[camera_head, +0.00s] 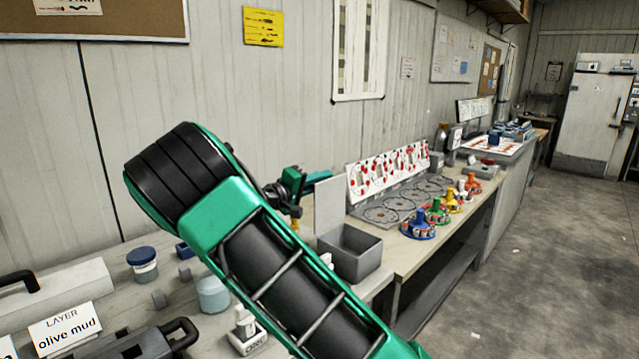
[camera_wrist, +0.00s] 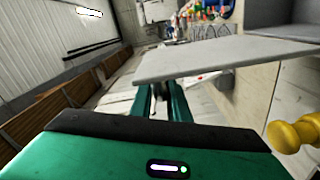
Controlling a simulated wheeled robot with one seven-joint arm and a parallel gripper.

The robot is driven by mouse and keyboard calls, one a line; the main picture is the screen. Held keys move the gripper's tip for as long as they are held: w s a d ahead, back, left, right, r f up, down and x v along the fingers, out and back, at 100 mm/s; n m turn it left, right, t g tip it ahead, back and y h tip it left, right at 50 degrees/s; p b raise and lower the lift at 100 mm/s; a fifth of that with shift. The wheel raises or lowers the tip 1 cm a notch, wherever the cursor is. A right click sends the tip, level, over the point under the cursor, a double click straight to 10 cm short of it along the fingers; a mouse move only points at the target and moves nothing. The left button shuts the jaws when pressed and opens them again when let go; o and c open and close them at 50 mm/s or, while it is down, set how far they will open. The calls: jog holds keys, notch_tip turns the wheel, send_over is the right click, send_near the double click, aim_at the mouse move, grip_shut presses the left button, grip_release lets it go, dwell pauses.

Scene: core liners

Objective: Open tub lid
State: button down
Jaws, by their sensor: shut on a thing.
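A grey open-topped tub (camera_head: 362,268) stands on the bench in the middle of the head view. Its flat grey lid (camera_head: 329,204) is raised upright at the tub's back left side. In the wrist view the lid (camera_wrist: 215,59) crosses above the fingers, and part of the tub (camera_wrist: 285,14) shows at top right. My gripper (camera_head: 303,187) is at the lid's left edge. In the wrist view my gripper (camera_wrist: 160,92) is shut on the lid's edge. My arm hides part of the bench left of the tub.
A yellow knob (camera_wrist: 295,133) is close to my gripper at lower right in the wrist view. Colourful stands (camera_head: 418,227) and a grey tray with round recesses (camera_head: 392,209) are right of the tub. Jars (camera_head: 143,264) and a sign (camera_head: 65,328) stand left. Open floor lies right.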

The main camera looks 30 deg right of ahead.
jog(key=shift+a+f, duration=0.2)
jog(key=shift+f, duration=0.25)
jog(key=c, duration=1.8)
grip_release()
jog(key=shift+w, duration=0.1)
jog(key=shift+o, duration=0.2)
jog(key=shift+r, duration=0.15)
jog(key=v, duration=1)
jog(key=shift+a, duration=0.35)
